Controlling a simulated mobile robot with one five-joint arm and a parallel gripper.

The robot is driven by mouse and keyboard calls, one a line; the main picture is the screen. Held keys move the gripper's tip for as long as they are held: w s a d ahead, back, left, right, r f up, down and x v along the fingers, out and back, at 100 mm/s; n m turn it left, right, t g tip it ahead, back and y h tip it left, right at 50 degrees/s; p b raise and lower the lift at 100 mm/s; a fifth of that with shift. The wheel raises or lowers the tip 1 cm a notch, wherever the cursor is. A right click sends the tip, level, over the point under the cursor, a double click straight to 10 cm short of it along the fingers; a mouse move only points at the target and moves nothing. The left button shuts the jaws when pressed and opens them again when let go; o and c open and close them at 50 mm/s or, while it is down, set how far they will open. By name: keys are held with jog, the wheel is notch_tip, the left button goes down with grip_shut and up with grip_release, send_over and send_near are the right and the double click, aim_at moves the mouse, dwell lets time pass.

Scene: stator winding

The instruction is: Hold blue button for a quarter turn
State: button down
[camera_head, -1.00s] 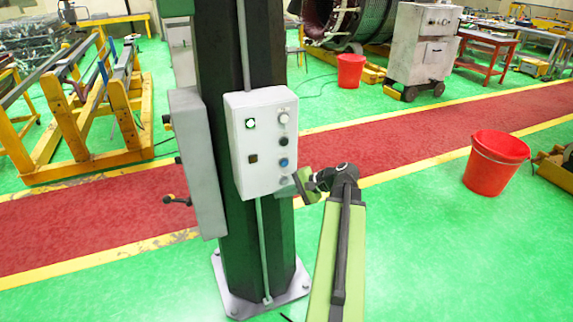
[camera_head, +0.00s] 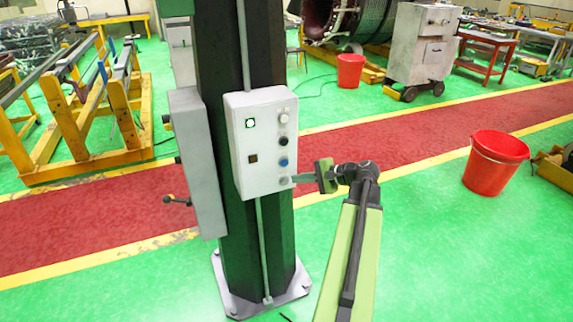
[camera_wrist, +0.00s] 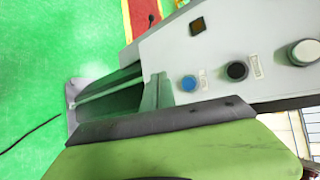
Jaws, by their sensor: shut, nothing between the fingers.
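The blue button (camera_head: 283,162) is on the front of a pale control box (camera_head: 262,185), low in its right column, below a black button (camera_head: 283,141) and a white knob (camera_head: 283,118). My gripper (camera_head: 296,180) is shut and empty. Its grey tip is at the box's lower right edge, a little below and right of the blue button. I cannot tell if the tip touches the box. In the wrist view the blue button (camera_wrist: 188,83) shows uncovered, just beyond the dark edge of my green gripper, with the black button beside it.
The box is fixed to a dark green column (camera_head: 267,240) bolted to the floor. A grey cabinet (camera_head: 200,165) with a handle is on the column's left side. A red bucket (camera_head: 495,165) stands on the right. The green floor between is clear.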

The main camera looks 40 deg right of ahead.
aim_at(284, 163)
jog(key=shift+w+d, duration=0.35)
jog(key=shift+w, duration=0.55)
jog(key=shift+w+d, duration=0.4)
jog(key=shift+w, duration=0.55)
jog(key=shift+w+d, duration=0.35)
jog(key=shift+w, duration=0.55)
jog(key=shift+w, duration=0.1)
jog(key=shift+w+d, duration=0.15)
jog(key=shift+w, duration=0.25)
jog(key=shift+w+d, duration=0.15)
jog(key=shift+w, duration=0.2)
dwell(4.4)
